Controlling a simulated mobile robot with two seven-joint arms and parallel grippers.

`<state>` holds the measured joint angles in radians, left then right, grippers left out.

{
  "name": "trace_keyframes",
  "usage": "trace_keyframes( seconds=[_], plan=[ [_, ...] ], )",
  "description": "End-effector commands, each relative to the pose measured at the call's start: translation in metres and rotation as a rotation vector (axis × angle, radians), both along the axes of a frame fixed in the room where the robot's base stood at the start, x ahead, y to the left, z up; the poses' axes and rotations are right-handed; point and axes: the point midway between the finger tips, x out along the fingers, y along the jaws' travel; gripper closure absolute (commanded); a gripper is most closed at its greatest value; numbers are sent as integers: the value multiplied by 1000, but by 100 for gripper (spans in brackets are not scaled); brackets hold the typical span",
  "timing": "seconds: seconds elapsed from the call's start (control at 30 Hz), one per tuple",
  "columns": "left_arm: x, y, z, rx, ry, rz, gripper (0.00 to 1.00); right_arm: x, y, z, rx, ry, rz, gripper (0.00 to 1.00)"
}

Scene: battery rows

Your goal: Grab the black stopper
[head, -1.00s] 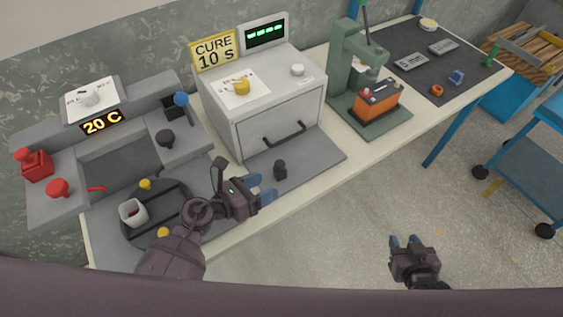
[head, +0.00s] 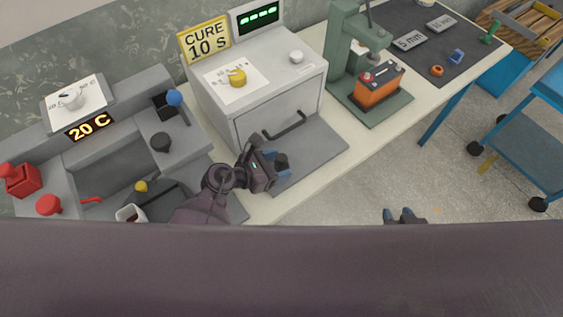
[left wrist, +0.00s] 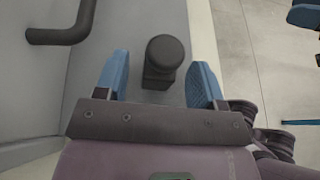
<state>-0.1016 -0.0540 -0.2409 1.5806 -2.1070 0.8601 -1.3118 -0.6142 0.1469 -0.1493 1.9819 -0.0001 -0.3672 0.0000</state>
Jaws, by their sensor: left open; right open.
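The black stopper (head: 282,160), a dark round-topped piece on a small block, stands upright on the grey plate in front of the white curing oven. It also shows in the left wrist view (left wrist: 165,54), between the two blue fingers. My left gripper (head: 275,163) is open around it, with a gap to the finger on each side in the wrist view.
The white oven (head: 225,82) with its dark door handle (head: 285,127) stands just behind the stopper. A grey machine with a dark knob (head: 161,142) is at left. A green press (head: 345,50) with an orange battery (head: 379,90) stands to the right.

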Motion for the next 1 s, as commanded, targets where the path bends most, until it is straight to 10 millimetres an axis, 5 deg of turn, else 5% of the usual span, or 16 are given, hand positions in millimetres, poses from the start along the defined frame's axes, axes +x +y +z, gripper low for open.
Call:
trace_keyframes(
  seconds=[0.2,0.5,0.87,1.0],
  plan=[
    [11,-19,-9,-1,0,0,37,3,1,2,1,-7,1,59],
    [13,-21,-10,0,0,0,37,10,4,6,6,-22,2,59],
    [12,-21,-10,0,0,0,90,10,4,7,7,-24,1,59],
    [12,-21,-10,-1,-1,0,90,8,4,6,7,-19,1,59]
  ],
)
